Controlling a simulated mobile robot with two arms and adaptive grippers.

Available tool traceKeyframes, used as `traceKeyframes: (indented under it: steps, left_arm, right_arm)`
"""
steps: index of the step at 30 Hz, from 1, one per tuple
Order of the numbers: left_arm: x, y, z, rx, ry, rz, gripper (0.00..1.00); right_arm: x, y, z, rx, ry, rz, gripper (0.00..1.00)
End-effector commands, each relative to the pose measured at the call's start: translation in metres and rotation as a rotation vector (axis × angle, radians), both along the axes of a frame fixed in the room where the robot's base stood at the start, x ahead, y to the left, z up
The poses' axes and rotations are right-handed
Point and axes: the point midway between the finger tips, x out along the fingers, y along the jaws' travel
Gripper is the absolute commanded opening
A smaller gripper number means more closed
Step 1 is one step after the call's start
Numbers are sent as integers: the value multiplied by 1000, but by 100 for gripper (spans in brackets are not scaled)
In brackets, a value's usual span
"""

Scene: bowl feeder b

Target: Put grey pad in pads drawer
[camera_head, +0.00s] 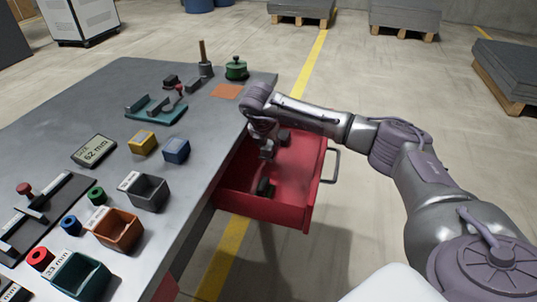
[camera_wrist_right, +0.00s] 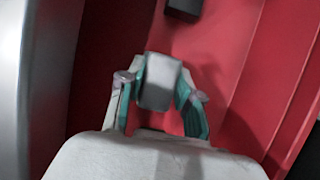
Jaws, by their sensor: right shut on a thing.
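The red drawer (camera_head: 305,170) is pulled out from the side of the grey table. My right gripper (camera_head: 266,152) is over the drawer, pointing down into it. In the right wrist view my right gripper (camera_wrist_right: 160,100) is shut on the grey pad (camera_wrist_right: 157,82), a small grey block between the teal-lined fingers, with red drawer surfaces around it. I cannot tell whether the pad touches the drawer floor. Dark blocks (camera_head: 265,188) lie in the drawer; one dark block (camera_wrist_right: 184,8) shows ahead of the fingers. My left gripper is not in view.
The table (camera_head: 100,110) carries a grey bin (camera_head: 149,192), an orange bin (camera_head: 118,231), a green bin (camera_head: 80,277), a yellow block (camera_head: 142,142), a blue block (camera_head: 176,150) and a display (camera_head: 94,150). The drawer's handle (camera_head: 334,166) faces open floor at the right.

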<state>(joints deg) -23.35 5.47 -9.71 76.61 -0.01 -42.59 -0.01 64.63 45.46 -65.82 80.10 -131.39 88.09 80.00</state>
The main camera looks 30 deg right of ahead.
Motion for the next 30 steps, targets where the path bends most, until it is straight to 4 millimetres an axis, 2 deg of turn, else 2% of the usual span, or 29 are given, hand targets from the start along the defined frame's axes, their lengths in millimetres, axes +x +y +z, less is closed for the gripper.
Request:
traceKeyframes:
  steps: [9,21,22,26,30]
  left_arm:
    - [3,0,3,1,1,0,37]
    - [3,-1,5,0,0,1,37]
    - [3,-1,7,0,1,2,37]
    - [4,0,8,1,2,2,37]
    - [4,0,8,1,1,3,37]
  right_arm:
    - [0,0,-39,0,3,-1,0]
    - [0,0,-42,1,1,0,0]
    - [0,0,-41,0,1,0,40]
    - [0,0,-41,0,1,0,60]
    - [0,0,-41,0,1,0,60]
